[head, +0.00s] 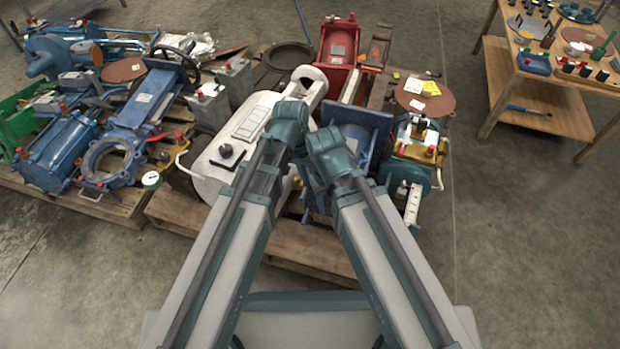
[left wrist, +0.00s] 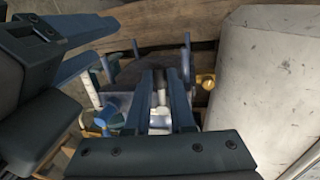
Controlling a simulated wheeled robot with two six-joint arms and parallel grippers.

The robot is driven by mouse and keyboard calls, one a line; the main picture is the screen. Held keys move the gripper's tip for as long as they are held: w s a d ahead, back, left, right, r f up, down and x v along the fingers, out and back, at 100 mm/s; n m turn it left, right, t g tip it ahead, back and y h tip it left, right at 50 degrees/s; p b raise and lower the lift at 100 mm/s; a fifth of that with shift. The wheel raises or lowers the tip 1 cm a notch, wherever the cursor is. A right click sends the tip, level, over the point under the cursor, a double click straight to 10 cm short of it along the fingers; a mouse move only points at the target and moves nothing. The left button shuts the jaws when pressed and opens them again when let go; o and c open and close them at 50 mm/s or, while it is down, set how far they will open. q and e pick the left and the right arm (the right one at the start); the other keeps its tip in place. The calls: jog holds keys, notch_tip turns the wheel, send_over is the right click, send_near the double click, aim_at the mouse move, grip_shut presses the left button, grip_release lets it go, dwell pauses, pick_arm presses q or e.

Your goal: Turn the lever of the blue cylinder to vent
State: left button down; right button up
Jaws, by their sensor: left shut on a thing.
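In the head view a blue cylinder (head: 368,124) lies on the middle pallet, partly hidden behind my right wrist. The left wrist view shows part of its blue body (left wrist: 118,104), with upright rods around it. My left gripper (left wrist: 160,74) is shut on a small pale part between its fingers, which appears to be the lever; its setting cannot be read. My right gripper (left wrist: 121,37) shows at the left of that view, its fingers apart and empty, close to the cylinder. In the head view both sets of fingers are hidden behind my wrists.
A white tank (head: 236,143) lies left of the cylinder and fills the right of the left wrist view (left wrist: 262,75). A brass-topped unit (head: 420,143) stands close on the right. Another pallet (head: 110,207) holds several blue parts. A wooden table (head: 520,88) stands far right; floor between is clear.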

pick_arm(q)
jog(key=shift+d+n, duration=0.15)
jog(key=shift+n, duration=0.15)
dwell(0.4)
jog(key=c, duration=0.8)
grip_release()
jog(key=shift+o, duration=0.2)
jog(key=s+p+v, duration=0.1)
jog(key=p+v, duration=1.2)
jog(key=shift+w+r+p, duration=0.3)
jog(key=shift+w+r, duration=0.1)
jog(key=shift+w, duration=0.05)
